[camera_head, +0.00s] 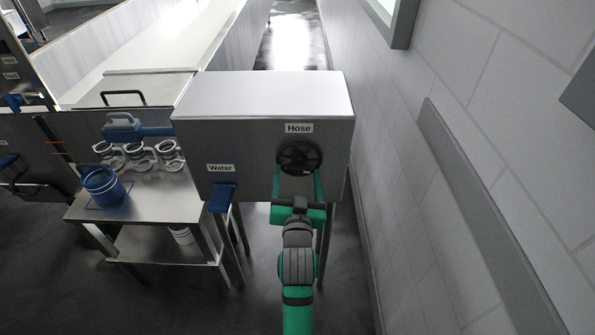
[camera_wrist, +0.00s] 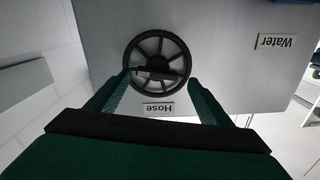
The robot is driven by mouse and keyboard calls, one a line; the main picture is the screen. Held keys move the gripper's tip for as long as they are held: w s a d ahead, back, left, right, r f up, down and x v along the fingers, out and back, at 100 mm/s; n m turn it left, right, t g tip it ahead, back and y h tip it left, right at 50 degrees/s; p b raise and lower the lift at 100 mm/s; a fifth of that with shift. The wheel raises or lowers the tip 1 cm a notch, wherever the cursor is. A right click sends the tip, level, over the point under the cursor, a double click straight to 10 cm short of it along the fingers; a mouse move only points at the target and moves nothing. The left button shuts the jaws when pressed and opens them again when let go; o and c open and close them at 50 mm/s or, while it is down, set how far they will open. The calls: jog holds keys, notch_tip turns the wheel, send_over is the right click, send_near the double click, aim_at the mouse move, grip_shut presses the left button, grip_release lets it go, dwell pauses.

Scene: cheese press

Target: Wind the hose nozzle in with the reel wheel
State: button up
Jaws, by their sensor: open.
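The black spoked reel wheel (camera_head: 299,152) is on the front of the steel box, under the "Hose" label (camera_head: 299,128). In the wrist view the wheel (camera_wrist: 158,42) appears upside down, with a dark crossbar over its hub. My gripper (camera_head: 298,174) is open, its green fingers pointing at the wheel. In the wrist view the fingertips (camera_wrist: 159,80) lie at the left and right of the wheel's rim; I cannot tell whether they touch it. I cannot make out a hose nozzle for certain in either view.
A blue lever (camera_head: 223,198) sits under the "Water" label (camera_head: 221,168), left of my gripper. A steel table (camera_head: 150,205) holds a blue bucket (camera_head: 103,187), several steel cups and a blue tool (camera_head: 124,127). A grey wall (camera_head: 400,180) stands close on the right.

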aim_at(299, 164)
jog(key=shift+w+d, duration=0.2)
jog(key=shift+w, duration=0.35)
jog(key=shift+w+d, duration=0.2)
jog(key=shift+w, duration=0.3)
jog(key=shift+a, duration=0.1)
jog(key=c, duration=1)
jog(key=shift+c, duration=0.2)
